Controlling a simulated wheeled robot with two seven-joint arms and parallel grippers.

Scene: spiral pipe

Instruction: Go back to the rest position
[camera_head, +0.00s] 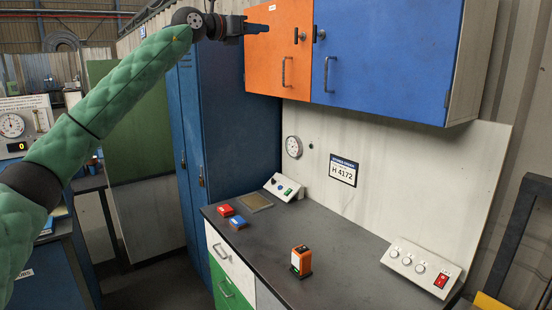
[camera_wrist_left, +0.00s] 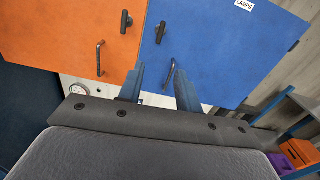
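My left arm comes in from the left in the head view, raised high. Its gripper (camera_head: 258,28) is in front of the upper part of the orange cabinet door (camera_head: 275,62), near its top left. In the left wrist view the two fingers of the gripper (camera_wrist_left: 159,72) stand apart with nothing between them. Beyond them are the orange door (camera_wrist_left: 65,35) and the blue door (camera_wrist_left: 215,45), both shut, with dark handles. My right gripper is in neither view.

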